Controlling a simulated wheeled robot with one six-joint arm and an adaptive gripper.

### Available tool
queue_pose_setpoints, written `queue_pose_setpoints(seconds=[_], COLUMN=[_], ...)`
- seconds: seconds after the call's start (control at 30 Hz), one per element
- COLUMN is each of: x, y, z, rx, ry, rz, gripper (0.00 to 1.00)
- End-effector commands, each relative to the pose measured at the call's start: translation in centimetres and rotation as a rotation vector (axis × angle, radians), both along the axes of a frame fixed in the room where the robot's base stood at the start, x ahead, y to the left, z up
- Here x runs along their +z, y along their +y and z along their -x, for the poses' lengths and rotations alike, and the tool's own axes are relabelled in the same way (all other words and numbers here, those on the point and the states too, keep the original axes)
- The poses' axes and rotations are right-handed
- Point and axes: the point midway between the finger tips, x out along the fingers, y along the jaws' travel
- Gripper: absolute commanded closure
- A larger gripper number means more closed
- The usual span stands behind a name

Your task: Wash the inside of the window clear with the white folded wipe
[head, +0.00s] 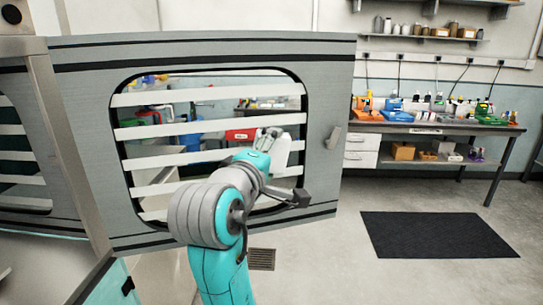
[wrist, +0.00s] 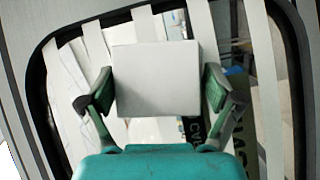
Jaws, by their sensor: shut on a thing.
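The window (head: 205,92) is set with a black rim in a grey panel (head: 325,85) in the head view. White horizontal bands (head: 150,134) cross its pane, with clear strips between them; the bands run upright in the wrist view (wrist: 263,80). My gripper (wrist: 157,88) is shut on the white folded wipe (wrist: 155,80), which is held square between the two fingers. In the head view my gripper (head: 266,140) and the wipe (head: 281,154) are in front of the right half of the window. I cannot tell whether the wipe touches the pane. My arm hides the lower middle of the window.
A workbench (head: 430,128) with bottles and coloured items stands along the back wall, under a shelf (head: 420,38). A black mat (head: 437,234) lies on clear floor at right.

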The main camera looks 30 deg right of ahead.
Motion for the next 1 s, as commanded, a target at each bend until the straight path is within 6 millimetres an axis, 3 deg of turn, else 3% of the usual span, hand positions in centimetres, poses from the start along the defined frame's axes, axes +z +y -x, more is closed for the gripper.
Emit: queue_pose_setpoints(seconds=[0.3,0.57,1.0], x=[0.0,0.0,0.0], y=[2.6,3.3,6.3], z=[-0.8,-0.9,-1.5], rx=[0.009,0.006,0.005], ry=[0.002,0.001,0.001], rz=[0.000,0.000,0.000], gripper=[0.65,0.65,0.65])
